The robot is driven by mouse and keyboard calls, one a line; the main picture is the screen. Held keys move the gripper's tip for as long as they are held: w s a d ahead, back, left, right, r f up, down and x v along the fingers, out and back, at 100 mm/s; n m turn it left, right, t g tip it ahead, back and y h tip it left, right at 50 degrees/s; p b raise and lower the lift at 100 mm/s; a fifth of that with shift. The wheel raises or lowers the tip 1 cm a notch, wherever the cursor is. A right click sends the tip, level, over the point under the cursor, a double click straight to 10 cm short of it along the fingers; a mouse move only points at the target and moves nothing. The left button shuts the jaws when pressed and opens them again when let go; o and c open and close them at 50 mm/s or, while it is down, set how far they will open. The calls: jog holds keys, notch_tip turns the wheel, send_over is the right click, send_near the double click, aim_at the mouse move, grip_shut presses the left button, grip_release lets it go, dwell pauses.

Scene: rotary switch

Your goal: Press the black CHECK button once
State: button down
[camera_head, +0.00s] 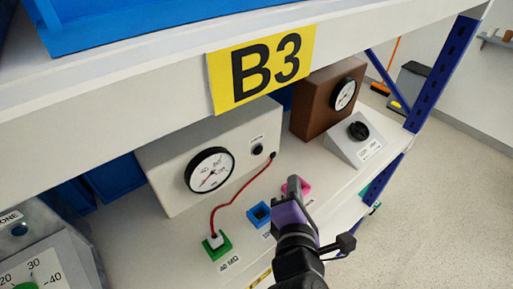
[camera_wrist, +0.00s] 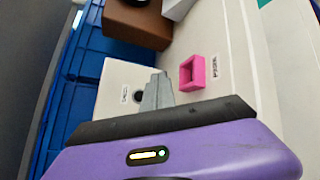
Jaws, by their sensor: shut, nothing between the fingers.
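The black CHECK button (camera_head: 257,150) is a small round dark button on the front of a white box (camera_head: 175,160), right of its round dial (camera_head: 209,171). It also shows in the wrist view (camera_wrist: 139,96), beside a small label, just left of my fingers. My gripper (camera_head: 293,182) is shut and empty, low in front of the box and to the right of the button. In the wrist view its grey fingertips (camera_wrist: 160,76) are together and point towards the box. They look apart from the button; the exact gap is hard to tell.
A red cable (camera_head: 238,194) runs from the box to a green holder (camera_head: 217,247). A blue holder (camera_head: 259,214) and a pink holder (camera_wrist: 193,73) stand on the shelf. A brown gauge box (camera_head: 320,103) and a black-knob box (camera_head: 357,133) stand right. The B3 beam (camera_head: 130,90) hangs above.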

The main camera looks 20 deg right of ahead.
aim_at(258, 150)
jog(key=shift+w+a, duration=0.1)
jog(key=shift+w, duration=0.05)
jog(key=w, duration=0.2)
jog(key=w+a+b, duration=0.1)
jog(key=w, duration=0.1)
jog(key=w+a+b, duration=0.1)
jog(key=w, duration=0.1)
jog(key=shift+w, duration=0.25)
jog(key=shift+w+a, duration=0.3)
jog(key=shift+w, duration=0.5)
jog(key=shift+w+p, duration=0.15)
jog(key=shift+p, duration=0.15)
dwell(1.3)
jog(key=shift+w+a, duration=0.15)
jog(key=shift+w, duration=0.1)
jog(key=shift+w+a+p, duration=0.15)
jog(key=shift+w+p, duration=0.2)
jog(key=shift+w, duration=0.05)
dwell(0.7)
jog(key=shift+s, duration=0.15)
jog(key=shift+s+d+p, duration=0.25)
jog(key=shift+s+p, duration=0.25)
jog(key=shift+s, duration=0.15)
jog(key=shift+s, duration=0.1)
